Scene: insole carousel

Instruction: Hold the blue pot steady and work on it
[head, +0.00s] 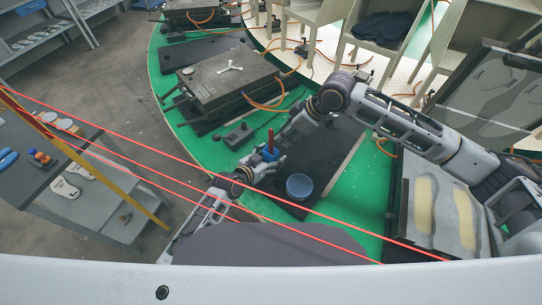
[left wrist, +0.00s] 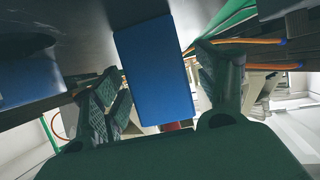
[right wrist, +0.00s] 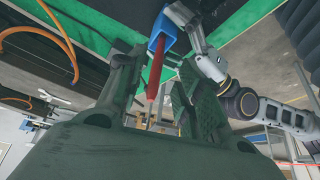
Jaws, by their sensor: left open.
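A round blue pot (head: 299,187) stands on the dark mat, just right of my left gripper (head: 266,165) in the head view. A red-handled tool with a blue part (head: 270,142) is upright between my two grippers. In the left wrist view the open fingers of my left gripper (left wrist: 163,88) stand either side of a blue block (left wrist: 155,65), with a bit of red below. In the right wrist view the red handle (right wrist: 155,75) lies between the spread fingers of my right gripper (right wrist: 157,70), with gaps beside it. The blue part (right wrist: 161,35) is beyond, near my left gripper.
The dark mat (head: 325,160) lies on the green carousel top (head: 355,210). A grey mould (head: 225,80) with orange hoses stands behind. An open mould with yellow insoles (head: 445,210) is at the right. A side table (head: 75,150) stands at the left.

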